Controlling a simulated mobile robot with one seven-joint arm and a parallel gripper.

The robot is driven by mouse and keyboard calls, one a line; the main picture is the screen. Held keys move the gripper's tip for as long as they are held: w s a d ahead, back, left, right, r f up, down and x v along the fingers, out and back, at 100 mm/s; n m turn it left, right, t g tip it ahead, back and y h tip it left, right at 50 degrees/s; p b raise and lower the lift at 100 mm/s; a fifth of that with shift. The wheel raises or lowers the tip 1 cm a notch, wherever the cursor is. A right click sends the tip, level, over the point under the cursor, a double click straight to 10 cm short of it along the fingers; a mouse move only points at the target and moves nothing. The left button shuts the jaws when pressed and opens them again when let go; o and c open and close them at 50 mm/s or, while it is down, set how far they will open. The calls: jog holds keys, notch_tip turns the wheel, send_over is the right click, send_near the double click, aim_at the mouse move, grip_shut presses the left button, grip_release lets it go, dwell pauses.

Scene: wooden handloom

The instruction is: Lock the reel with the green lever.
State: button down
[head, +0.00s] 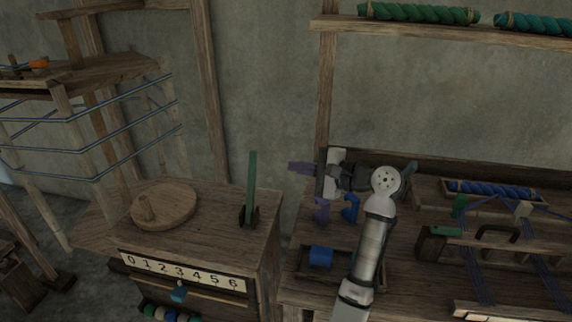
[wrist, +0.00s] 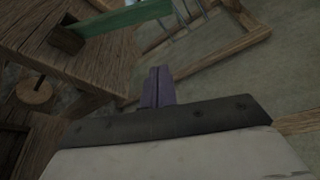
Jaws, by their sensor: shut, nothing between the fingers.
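The green lever (head: 252,185) stands nearly upright in a small dark bracket (head: 249,217) on the wooden cabinet top. It also shows in the wrist view as a green bar (wrist: 125,20) at the top, beyond my fingers. The reel (head: 90,135), a wooden frame wound with blue yarn, stands at the left in the head view. A round wooden disc with a peg (head: 172,207) lies on the cabinet, left of the lever. My gripper (head: 298,167) is right of the lever and apart from it. Its purple fingers (wrist: 158,86) are shut and empty.
Right of the cabinet, a bench holds a tray with a blue block (head: 320,257), and a loom with blue yarn (head: 490,189). A shelf with green yarn rolls (head: 420,13) hangs above.

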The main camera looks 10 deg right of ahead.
jog(key=w+a+p, duration=0.1)
jog(key=a+p, duration=0.2)
jog(key=a, duration=0.5)
jog(key=shift+w+r+p, duration=0.25)
jog(key=shift+w+p, duration=0.05)
jog(key=shift+s+a, duration=0.1)
jog(key=shift+a, duration=0.05)
jog(key=s+a+r+n+t+y+b, duration=0.1)
jog(key=s+a+n+y+b, duration=0.2)
jog(key=s+n+b, duration=0.7)
jog(key=shift+s+a+t, duration=0.2)
jog(key=shift+s+t, duration=0.15)
jog(key=shift+t, duration=0.05)
jog(key=shift+a+r, duration=0.1)
dwell(0.5)
jog(key=shift+s, duration=0.1)
